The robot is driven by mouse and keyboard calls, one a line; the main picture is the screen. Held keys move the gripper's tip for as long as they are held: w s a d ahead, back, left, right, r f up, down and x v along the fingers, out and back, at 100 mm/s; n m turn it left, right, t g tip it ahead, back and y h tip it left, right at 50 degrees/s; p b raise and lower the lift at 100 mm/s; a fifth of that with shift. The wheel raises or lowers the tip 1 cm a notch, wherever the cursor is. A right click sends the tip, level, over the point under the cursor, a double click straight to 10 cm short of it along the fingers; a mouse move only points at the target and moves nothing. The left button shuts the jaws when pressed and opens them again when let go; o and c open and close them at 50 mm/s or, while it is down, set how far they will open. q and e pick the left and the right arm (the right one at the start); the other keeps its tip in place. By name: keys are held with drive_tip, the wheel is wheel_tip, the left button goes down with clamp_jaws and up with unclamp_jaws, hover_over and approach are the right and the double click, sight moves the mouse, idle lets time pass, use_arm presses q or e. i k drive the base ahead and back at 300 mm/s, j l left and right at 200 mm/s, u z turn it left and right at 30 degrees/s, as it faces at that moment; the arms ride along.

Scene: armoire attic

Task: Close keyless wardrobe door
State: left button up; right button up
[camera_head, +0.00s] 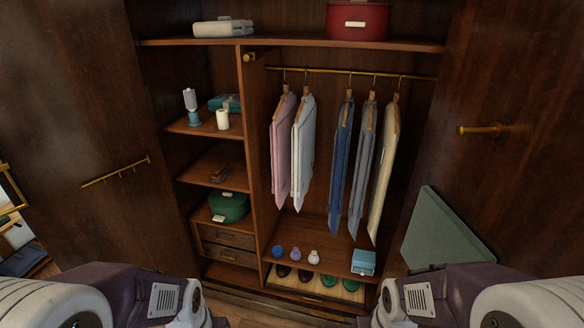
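The wooden wardrobe (255,140) stands open in front of me in the head view. Its left door (70,90) is swung open and carries a brass rail with small hooks (115,172) on its inner face. Its right door (510,80) is also swung open, with a brass peg (480,130) on its inner face. No key shows on the visible faces of either door; their outer faces are hidden. My two arms come in at the bottom left and bottom right corners, apart from both doors. Neither gripper's fingertips show.
Several garments hang from a brass rod (350,72). A green panel (440,235) leans by the right door. A blue box (363,262) and shoes (329,281) are low inside.

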sight(75, 112)
drive_tip(key=i+j, duration=0.35)
drive_tip(key=j, duration=0.2)
drive_tip(key=i+j, duration=0.15)
drive_tip(key=j, duration=0.25)
drive_tip(key=i+j+u, duration=0.1)
drive_tip(key=j, duration=0.3)
drive_tip(key=i+j, duration=0.25)
drive_tip(key=j, duration=0.15)
drive_tip(key=i+j+u, duration=0.1)
drive_tip(key=j, duration=0.3)
drive_tip(key=i, duration=0.1)
